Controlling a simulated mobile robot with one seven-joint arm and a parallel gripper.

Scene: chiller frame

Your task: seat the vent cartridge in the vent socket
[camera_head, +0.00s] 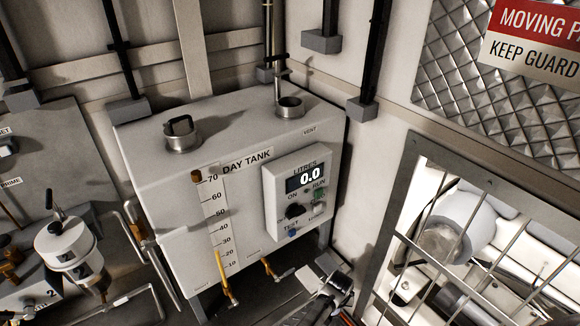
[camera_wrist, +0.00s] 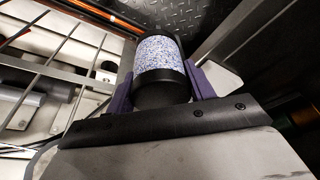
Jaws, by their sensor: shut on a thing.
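The vent cartridge (camera_wrist: 159,59) is a cylinder with a blue-and-white speckled band between black ends. In the wrist view it sits between the two purple fingers of my gripper (camera_wrist: 161,88), which is shut on it. The day tank (camera_head: 160,165) is a pale grey box in the head view. A short metal collar (camera_head: 290,112) with a dark opening stands on its top, beside the VENT lettering; I take it for the vent socket. A thin upright stem rises at its back edge. I cannot make out the cartridge in the head view.
Another metal collar (camera_head: 182,142) with a dark handle across it stands on the tank's top left. A control box (camera_head: 300,190) reading 0.0 juts from the tank front. A barred guard (camera_head: 400,215) stands at right. Pipes and a filter housing (camera_head: 70,245) are at lower left.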

